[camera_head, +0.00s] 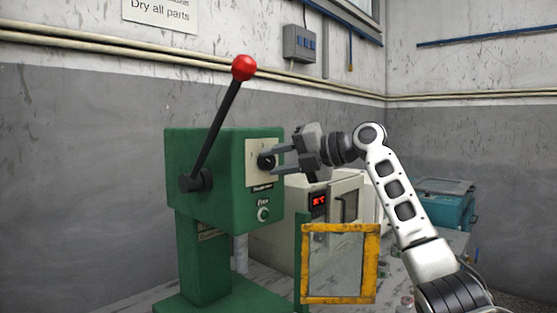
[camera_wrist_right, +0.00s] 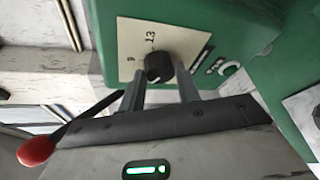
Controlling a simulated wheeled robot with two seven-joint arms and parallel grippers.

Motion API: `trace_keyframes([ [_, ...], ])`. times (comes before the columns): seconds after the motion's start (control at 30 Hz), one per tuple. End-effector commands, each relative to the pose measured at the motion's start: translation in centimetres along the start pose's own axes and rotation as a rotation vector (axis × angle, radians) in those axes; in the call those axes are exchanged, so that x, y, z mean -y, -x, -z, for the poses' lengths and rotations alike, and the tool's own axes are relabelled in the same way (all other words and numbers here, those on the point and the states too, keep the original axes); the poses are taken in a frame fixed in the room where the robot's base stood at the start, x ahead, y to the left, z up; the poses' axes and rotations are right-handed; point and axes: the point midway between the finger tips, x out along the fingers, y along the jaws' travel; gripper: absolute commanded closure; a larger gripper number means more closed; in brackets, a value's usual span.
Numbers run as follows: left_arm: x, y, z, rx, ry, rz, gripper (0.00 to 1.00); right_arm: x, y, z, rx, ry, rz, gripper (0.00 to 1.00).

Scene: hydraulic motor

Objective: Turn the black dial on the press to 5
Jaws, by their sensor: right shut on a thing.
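The green press (camera_head: 215,160) stands left of centre in the head view, with a black lever ending in a red ball (camera_head: 244,67). The black dial (camera_head: 266,161) sits on a cream plate on the press's front face. In the right wrist view the dial (camera_wrist_right: 158,67) shows between my fingertips, with marks such as "13" on the plate. My right gripper (camera_head: 274,160) reaches in from the right and its fingers are shut on the dial. The dial's pointer and most of its scale are too small or hidden to read. My left gripper is not in view.
A second knob (camera_head: 263,214) is below the dial on the press. A yellow-framed clear guard (camera_head: 340,298) stands at the front right. A cream oven with a red display (camera_head: 319,202) and a teal box (camera_head: 446,205) stand behind my right arm.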

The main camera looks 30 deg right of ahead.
Motion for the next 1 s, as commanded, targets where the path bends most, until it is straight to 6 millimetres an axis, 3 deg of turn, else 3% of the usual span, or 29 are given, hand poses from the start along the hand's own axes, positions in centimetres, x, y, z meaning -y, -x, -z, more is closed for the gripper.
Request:
trace_keyframes([
  [0.2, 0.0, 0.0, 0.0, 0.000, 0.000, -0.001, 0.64, 0.1, 0.0, 0.0, 0.000, 0.001, 0.003, 0.90],
  [0.23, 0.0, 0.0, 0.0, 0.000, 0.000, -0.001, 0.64, 0.1, 0.0, 0.0, 0.000, 0.001, 0.003, 0.64],
  [0.3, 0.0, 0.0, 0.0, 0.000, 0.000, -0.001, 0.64, 0.1, 0.0, 0.0, 0.000, 0.001, 0.002, 0.46],
  [0.67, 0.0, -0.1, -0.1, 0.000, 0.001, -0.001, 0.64, 0.1, 0.4, 0.0, 0.001, -0.001, 0.000, 0.46],
  [0.83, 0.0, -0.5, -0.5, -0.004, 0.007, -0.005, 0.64, 0.3, 2.8, 0.0, 0.005, 0.002, 0.002, 0.46],
  [1.0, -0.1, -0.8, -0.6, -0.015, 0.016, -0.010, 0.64, 0.3, 6.9, 0.0, 0.006, 0.002, 0.001, 0.46],
])
